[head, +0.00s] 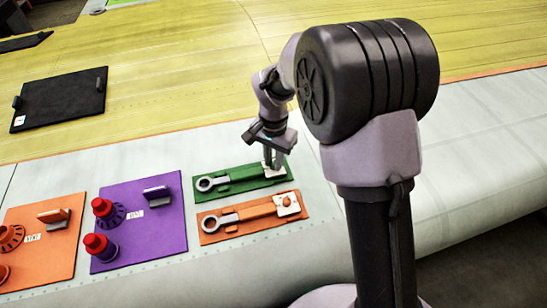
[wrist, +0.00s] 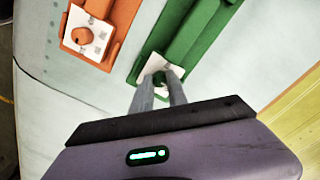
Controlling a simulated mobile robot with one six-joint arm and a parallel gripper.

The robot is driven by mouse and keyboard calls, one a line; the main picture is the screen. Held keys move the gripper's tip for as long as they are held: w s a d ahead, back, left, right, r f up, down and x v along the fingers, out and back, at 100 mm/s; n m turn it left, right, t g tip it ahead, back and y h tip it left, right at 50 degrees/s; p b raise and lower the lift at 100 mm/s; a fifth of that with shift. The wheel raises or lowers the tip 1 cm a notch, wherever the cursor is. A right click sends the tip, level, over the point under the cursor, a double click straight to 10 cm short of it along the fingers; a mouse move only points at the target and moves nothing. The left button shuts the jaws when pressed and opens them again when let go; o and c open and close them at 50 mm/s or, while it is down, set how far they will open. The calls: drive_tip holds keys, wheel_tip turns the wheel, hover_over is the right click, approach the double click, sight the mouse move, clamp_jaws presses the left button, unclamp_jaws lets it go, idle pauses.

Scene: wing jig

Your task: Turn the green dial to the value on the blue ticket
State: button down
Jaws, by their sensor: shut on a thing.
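My gripper (head: 272,168) reaches down onto the right end of a green panel (head: 235,188) on the pale wing surface. In the wrist view, its two fingers (wrist: 158,78) close over a white plate (wrist: 153,65) at the end of the same panel (wrist: 190,42). They are shut on a small part there, which looks like the green dial. The fingers hide most of the dial, so its setting cannot be read. I see no blue ticket in either view.
An orange panel (head: 240,220) with its own orange knob (wrist: 83,34) lies close beside the green one. A purple panel (head: 130,235) with red-topped knobs is to the left, with another orange panel (head: 55,260) beyond. A black board (head: 60,100) lies on the yellow area.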

sight(273, 163)
drive_tip(key=n+p, duration=0.1)
drive_tip(key=n, duration=0.4)
drive_tip(key=shift+n, duration=0.4)
idle(0.4)
drive_tip(key=c, duration=1.3)
unclamp_jaws()
drive_tip(key=shift+r, duration=0.1)
wheel_tip(273, 163, up, 17)
drive_tip(key=p, duration=0.3)
drive_tip(key=shift+p, duration=0.35)
